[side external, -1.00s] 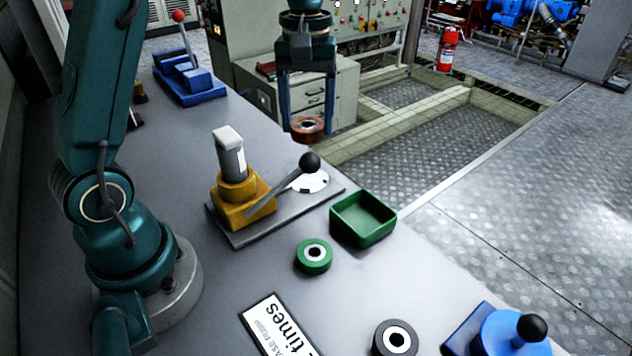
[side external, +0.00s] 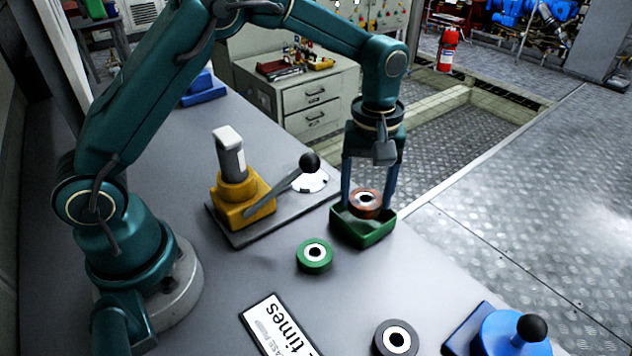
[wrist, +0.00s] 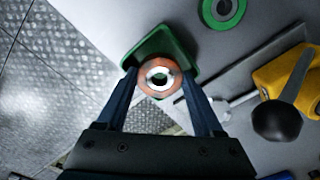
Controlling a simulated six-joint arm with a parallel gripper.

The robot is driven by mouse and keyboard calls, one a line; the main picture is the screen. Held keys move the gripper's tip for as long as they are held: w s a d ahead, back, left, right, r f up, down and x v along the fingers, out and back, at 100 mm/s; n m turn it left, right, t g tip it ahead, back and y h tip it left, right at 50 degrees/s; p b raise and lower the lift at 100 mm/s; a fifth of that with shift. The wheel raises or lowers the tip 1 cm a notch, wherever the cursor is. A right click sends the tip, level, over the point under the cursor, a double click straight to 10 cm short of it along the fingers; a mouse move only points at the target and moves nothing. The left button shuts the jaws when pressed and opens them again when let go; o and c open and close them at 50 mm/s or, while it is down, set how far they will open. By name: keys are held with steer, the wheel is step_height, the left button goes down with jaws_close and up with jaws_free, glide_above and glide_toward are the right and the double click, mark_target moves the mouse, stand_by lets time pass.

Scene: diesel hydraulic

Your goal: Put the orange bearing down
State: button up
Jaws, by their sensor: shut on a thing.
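The orange bearing (side external: 365,203) is a short ring with a pale metal centre, and it also shows in the wrist view (wrist: 146,78). My gripper (side external: 367,205) is shut on it, one blue finger on each side, and the same fingers show in the wrist view (wrist: 160,80). In the side view the bearing is over the green open tray (side external: 362,236), at about rim height. In the wrist view the tray (wrist: 160,42) lies behind the bearing. I cannot tell whether the bearing touches the tray floor.
A green bearing (side external: 314,255) and a dark grey bearing (side external: 395,338) lie on the bench. A yellow lever press (side external: 243,205) with a black ball handle stands left of the tray. A blue device (side external: 505,335) is at the lower right. The bench edge runs close beside the tray.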

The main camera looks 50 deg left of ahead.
mark_target(365, 198)
steer(key=shift+f, duration=1.75)
steer(key=o, duration=1.2)
steer(key=shift+f, duration=0.15)
steer(key=shift+c, duration=0.2)
